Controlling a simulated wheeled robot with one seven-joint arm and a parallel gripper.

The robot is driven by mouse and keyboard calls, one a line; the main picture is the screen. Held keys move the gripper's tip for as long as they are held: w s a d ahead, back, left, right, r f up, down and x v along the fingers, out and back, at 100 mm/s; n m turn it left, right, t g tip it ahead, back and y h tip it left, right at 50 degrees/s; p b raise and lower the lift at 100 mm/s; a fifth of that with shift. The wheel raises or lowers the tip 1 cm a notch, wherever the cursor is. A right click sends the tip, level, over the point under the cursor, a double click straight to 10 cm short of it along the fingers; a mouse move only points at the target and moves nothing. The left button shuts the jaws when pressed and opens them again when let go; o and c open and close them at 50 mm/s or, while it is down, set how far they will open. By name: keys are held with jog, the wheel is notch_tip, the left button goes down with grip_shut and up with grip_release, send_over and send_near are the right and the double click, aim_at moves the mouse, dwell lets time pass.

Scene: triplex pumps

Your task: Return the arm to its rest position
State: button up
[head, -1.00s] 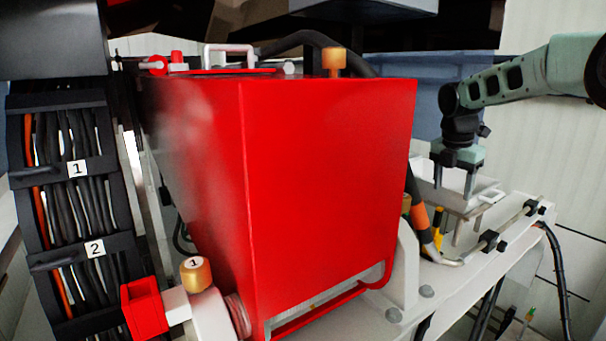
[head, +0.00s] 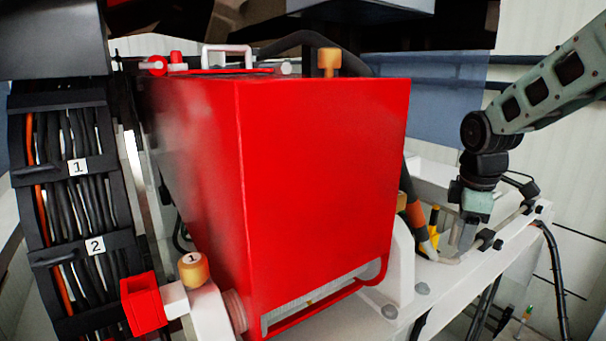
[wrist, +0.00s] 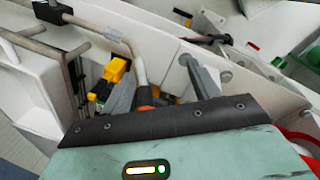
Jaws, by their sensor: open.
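My gripper (head: 462,236) hangs at the right in the head view, at the end of my green-grey arm (head: 555,90). Its fingers point down over the white ledge, close to the grey pipe and the orange-banded hose. It holds nothing that I can see. In the wrist view the green gripper body fills the bottom, and a grey finger (wrist: 198,75) reaches out beyond the black plate. The gap between the fingertips is hard to see in the head view, as the fingers overlap.
A large red housing (head: 320,190) fills the middle. A white ledge (head: 450,285) with a rail and black clamps (head: 488,239) lies below my gripper. A hose with an orange band (head: 415,214) and a yellow part (head: 434,215) stand left of it. Cable racks (head: 70,215) are at left.

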jog(key=s+f+m+t, duration=0.1)
jog(key=s+f+m, duration=0.2)
jog(key=s+m, duration=0.5)
jog(key=s+f+m, duration=0.2)
jog(key=s+m, duration=0.3)
jog(key=s, duration=0.6)
jog(key=s+a+n+g, duration=0.1)
jog(key=s+a+n, duration=0.2)
jog(key=s+a, duration=0.3)
jog(key=s+a+n+g+y+b, duration=0.1)
jog(key=s+a+n, duration=0.3)
jog(key=a, duration=0.8)
jog(key=shift+s+a+r+n+g+b, duration=0.15)
jog(key=shift+s+a+n+g+b, duration=0.15)
jog(key=shift+s, duration=0.8)
